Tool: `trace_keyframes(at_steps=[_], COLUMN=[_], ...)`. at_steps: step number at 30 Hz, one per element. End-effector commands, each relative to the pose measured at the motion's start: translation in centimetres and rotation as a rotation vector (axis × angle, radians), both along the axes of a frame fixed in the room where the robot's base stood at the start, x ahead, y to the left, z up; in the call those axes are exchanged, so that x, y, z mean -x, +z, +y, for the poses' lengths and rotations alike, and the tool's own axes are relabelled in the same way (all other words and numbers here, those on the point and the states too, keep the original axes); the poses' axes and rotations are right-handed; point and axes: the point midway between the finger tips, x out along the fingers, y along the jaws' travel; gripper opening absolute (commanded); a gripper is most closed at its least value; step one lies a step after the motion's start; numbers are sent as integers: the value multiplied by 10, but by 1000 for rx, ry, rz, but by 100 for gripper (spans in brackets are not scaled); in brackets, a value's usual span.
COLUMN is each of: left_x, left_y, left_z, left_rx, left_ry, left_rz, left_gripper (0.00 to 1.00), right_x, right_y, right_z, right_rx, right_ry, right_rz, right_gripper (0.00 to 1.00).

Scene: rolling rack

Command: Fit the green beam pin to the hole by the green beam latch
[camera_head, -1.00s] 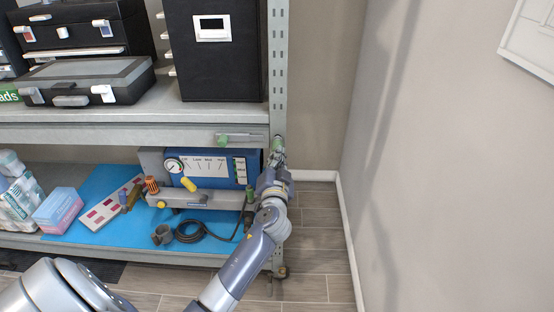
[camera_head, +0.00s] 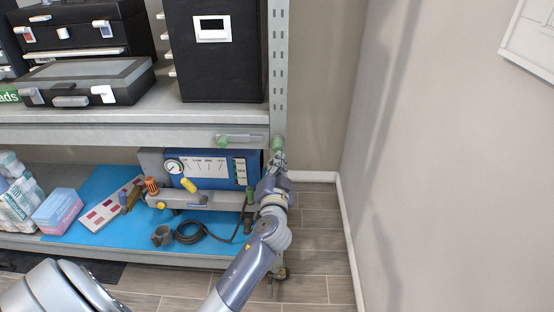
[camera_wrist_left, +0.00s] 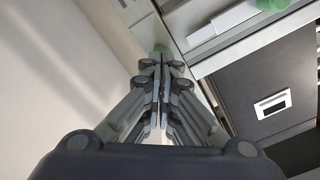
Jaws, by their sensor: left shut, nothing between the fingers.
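The green beam pin (camera_head: 278,142) sits at the front upright of the rack, level with the upper shelf beam; its green end faces me. The green beam latch (camera_head: 222,140) is on that beam, to the left, with a grey bar reaching from it toward the upright. My left gripper (camera_head: 279,158) is just below the pin, shut and empty. In the left wrist view the shut fingertips (camera_wrist_left: 162,64) point at the green pin end (camera_wrist_left: 161,48), and the latch (camera_wrist_left: 271,5) shows at the top right. The hole is hidden. My right gripper is not in view.
The upper shelf carries a black cabinet (camera_head: 217,55) and a black case (camera_head: 87,82). The wall (camera_head: 450,170) stands close on the right.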

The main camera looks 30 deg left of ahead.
Motion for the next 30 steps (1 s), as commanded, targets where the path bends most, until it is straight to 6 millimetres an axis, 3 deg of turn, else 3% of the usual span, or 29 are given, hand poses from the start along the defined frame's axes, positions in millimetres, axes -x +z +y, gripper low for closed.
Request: trace_keyframes(at_steps=[5,18,24,30], left_x=[13,86,99,100], left_y=[-2,-2,-1,-2], left_z=[-9,-53,-61,-62], left_rx=[2,3,1,0], left_ry=[-2,0,0,-2], left_rz=[2,3,1,3], left_gripper=[0,0,0,0], right_x=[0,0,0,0], right_y=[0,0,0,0], right_z=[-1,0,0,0], right_rx=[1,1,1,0], right_ry=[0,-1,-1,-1], right_rz=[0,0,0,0], right_gripper=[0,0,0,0])
